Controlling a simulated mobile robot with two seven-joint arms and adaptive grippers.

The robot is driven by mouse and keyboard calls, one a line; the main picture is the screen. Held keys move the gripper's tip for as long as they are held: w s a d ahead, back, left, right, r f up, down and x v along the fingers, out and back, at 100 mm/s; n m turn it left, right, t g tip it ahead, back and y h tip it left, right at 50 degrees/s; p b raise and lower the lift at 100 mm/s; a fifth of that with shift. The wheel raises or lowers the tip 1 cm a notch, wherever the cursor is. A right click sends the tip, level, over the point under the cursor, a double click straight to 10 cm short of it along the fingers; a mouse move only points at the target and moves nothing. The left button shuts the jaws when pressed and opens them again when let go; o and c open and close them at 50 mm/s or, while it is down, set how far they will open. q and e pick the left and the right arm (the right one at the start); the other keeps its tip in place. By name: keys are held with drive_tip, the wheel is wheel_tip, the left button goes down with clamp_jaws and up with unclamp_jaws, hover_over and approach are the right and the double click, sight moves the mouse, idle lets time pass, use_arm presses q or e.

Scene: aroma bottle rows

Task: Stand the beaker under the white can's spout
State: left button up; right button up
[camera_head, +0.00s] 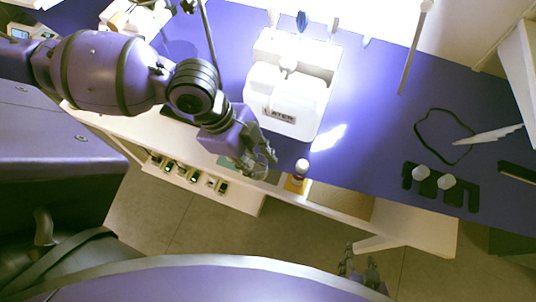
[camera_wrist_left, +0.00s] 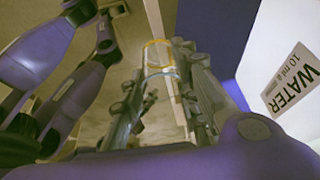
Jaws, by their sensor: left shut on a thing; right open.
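The white can (camera_head: 286,108) with a black-lettered label stands near the table's front edge in the head view. Its side with the "WATER" label (camera_wrist_left: 290,85) shows at the right of the left wrist view. My left gripper (camera_head: 262,160) is shut on the clear beaker (camera_wrist_left: 158,58), at the table edge, in front and left of the can. The beaker's rim shows between the fingers in the wrist view; in the head view it is hard to make out. I cannot make out the can's spout clearly. My right gripper (camera_head: 360,268) is open and empty, low in the head view.
A small bottle on a yellow base (camera_head: 297,180) stands at the front edge, right of my left gripper. A black rack with white-capped bottles (camera_head: 440,186), a dark loop (camera_head: 440,115) and a white feather-like item (camera_head: 487,136) lie right. The purple table (camera_head: 375,125) between is clear.

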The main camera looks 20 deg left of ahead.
use_arm(q)
drive_tip(key=w+f, duration=0.1)
drive_tip(key=f, duration=0.1)
drive_tip(key=w+f, duration=0.1)
drive_tip(key=w, duration=0.1)
drive_tip(key=w+f, duration=0.2)
drive_tip(key=shift+w+d+f, duration=0.1)
drive_tip(key=shift+d+f, duration=0.25)
drive_tip(key=shift+d, duration=0.05)
drive_tip(key=shift+f+b, duration=0.35)
drive_tip(key=shift+f, duration=1.2)
drive_tip(key=shift+f, duration=0.15)
drive_tip(key=o, duration=1)
drive_tip(key=v, duration=1.2)
